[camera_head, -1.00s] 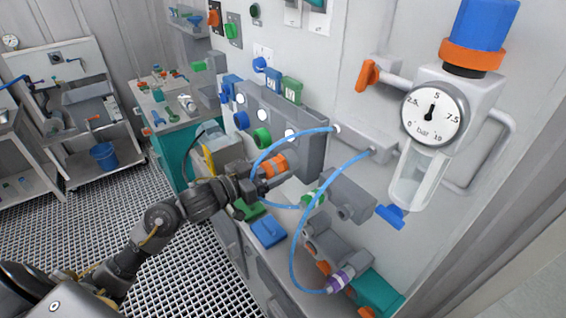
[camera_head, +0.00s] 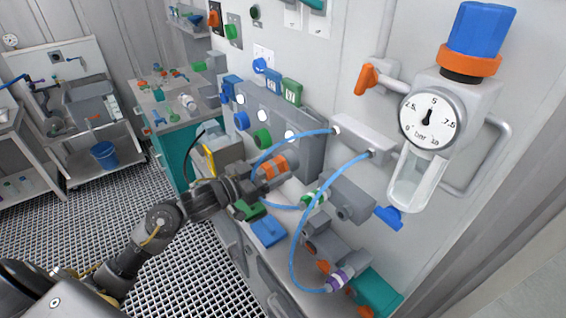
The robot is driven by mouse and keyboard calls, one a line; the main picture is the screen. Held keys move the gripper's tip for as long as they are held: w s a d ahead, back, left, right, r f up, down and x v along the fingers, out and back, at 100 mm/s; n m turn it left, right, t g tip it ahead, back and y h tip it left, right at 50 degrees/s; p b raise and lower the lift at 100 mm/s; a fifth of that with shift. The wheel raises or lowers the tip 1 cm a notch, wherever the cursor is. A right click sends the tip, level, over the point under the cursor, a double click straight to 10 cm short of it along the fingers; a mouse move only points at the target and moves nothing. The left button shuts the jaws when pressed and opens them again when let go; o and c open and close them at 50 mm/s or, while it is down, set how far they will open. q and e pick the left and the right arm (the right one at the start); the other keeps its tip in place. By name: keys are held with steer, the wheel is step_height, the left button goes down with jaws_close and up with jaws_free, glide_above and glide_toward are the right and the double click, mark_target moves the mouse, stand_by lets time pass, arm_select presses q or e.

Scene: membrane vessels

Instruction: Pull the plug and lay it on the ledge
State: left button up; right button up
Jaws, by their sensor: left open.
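A grey plug with orange bands (camera_head: 274,167) points out from the grey wall panel (camera_head: 302,112). My left gripper (camera_head: 258,178) is open with its fingertips at the near end of this plug. I cannot tell whether they touch it. A grey ledge (camera_head: 292,222) runs below the panel, with a blue block (camera_head: 268,231) and a green block (camera_head: 249,211) on it. A blue hose passes close by the plug; where the plug's inner end meets the panel is not clear. My right gripper is not in view.
Blue hoses (camera_head: 295,240) loop in front of the ledge to a green-banded fitting (camera_head: 313,197) and a purple-banded fitting (camera_head: 340,281). A pressure gauge (camera_head: 429,118) and a grey valve block (camera_head: 347,196) stand to the right. A yellow-edged box (camera_head: 222,155) is left of the plug.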

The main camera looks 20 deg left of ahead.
arm_select(q)
steer(key=shift+c, duration=0.2)
steer(key=c, duration=1.4)
steer(key=shift+s+a+f, duration=0.1)
steer(key=shift+p+v, duration=0.3)
steer(key=shift+v, duration=0.75)
steer(key=shift+s+a, duration=0.1)
steer(key=shift+s, duration=0.05)
steer(key=shift+p+v, duration=0.45)
steer(key=shift+v, duration=1.2)
